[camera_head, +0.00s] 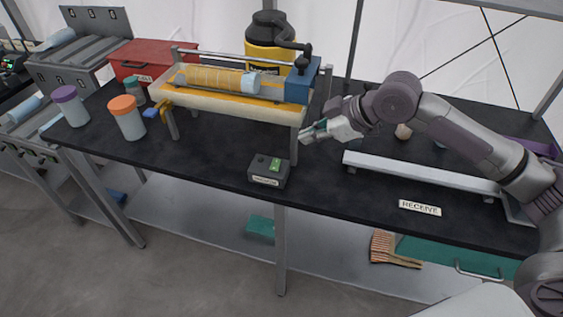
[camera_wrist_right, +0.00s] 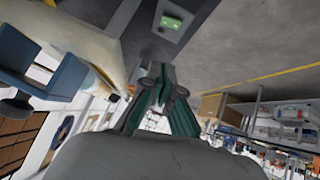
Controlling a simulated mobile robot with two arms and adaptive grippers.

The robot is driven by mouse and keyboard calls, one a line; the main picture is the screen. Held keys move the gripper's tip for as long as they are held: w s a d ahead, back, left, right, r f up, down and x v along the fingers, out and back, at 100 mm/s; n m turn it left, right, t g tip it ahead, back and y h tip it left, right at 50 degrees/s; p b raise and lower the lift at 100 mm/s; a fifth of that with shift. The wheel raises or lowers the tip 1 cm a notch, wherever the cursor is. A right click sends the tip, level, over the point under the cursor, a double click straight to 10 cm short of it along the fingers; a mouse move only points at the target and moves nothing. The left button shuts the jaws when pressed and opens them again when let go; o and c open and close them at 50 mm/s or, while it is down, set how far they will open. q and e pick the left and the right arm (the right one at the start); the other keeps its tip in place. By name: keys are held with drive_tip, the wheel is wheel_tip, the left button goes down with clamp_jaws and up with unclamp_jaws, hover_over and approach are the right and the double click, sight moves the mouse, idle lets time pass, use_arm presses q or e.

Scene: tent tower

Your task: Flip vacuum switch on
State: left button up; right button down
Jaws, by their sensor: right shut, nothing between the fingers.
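In the right wrist view the switch box (camera_wrist_right: 172,22) is at the top, beyond my fingertips. My right gripper (camera_head: 305,137) is shut and empty, above and to the right of the box, apart from it. In the wrist view its fingers (camera_wrist_right: 156,78) meet. The switch's on or off position is too small to tell. My left gripper is not in view.
A cream trough (camera_head: 230,110) with a yellow roll and blue end block (camera_head: 303,80) stands behind the box. A white rail (camera_head: 420,170) and a RECEIVE label (camera_head: 420,208) lie to the right. Jars (camera_head: 126,118) stand at left. The table in front of the trough is mostly clear.

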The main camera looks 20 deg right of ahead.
drive_tip(key=p, duration=0.2)
hover_over(275, 162)
drive_tip(key=s, duration=0.2)
drive_tip(key=f, duration=0.7)
drive_tip(key=shift+w+d, duration=0.15)
drive_tip(key=shift+d, duration=0.2)
drive_tip(key=shift+w+d+f+p, duration=0.1)
drive_tip(key=shift+f+p, duration=0.1)
drive_tip(key=shift+f, duration=0.45)
drive_tip(key=shift+w+d+f+p, duration=0.1)
drive_tip(key=shift+f+p, duration=0.05)
drive_tip(key=shift+f, duration=0.45)
drive_tip(key=shift+d+f, duration=0.1)
drive_tip(key=shift+f, duration=0.6)
drive_tip(key=shift+w, duration=0.1)
drive_tip(key=shift+d+f+g, duration=0.1)
drive_tip(key=shift+f+g, duration=0.2)
drive_tip(key=shift+f, duration=0.05)
